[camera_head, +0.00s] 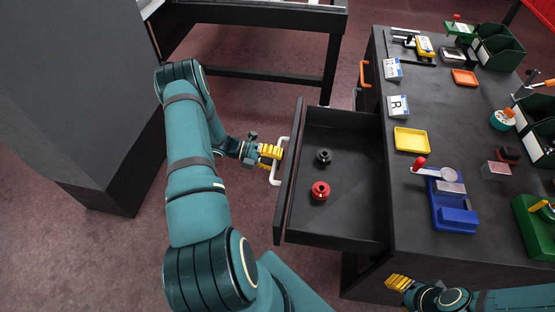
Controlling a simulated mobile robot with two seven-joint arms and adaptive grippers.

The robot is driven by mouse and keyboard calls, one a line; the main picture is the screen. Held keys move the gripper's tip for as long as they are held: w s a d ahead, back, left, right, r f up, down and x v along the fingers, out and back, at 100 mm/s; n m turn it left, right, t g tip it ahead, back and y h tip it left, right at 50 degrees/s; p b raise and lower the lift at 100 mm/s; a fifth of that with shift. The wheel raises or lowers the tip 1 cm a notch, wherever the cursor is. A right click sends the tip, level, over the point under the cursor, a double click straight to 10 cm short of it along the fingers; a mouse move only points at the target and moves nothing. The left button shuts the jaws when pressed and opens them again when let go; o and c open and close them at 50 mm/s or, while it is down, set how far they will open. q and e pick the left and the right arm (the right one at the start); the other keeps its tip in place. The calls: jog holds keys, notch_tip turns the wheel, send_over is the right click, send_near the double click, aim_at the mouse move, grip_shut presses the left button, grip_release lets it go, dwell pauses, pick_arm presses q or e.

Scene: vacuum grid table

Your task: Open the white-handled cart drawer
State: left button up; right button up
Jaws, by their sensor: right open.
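The cart drawer (345,220) stands pulled far out to the left of the dark cart (415,190). Its white handle (276,180) is on the drawer's outer left face. My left gripper (271,152) has its yellow fingers at the upper part of this handle and appears shut on it; the fingertips are partly hidden. A black round piece (324,156) and a red round piece (320,190) lie inside the drawer. My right gripper (398,283) is open and empty at the cart's near edge, away from the drawer.
An orange handle (364,74) belongs to another drawer farther back. The cart top holds a yellow tray (411,140), a blue fixture (453,205), a green bin (499,47) and small parts. A grey block (75,90) stands at left. Floor shows left of the drawer.

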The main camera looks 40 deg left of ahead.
dwell(0.3)
pick_arm(q)
jog(key=v, duration=1.2)
dwell(0.3)
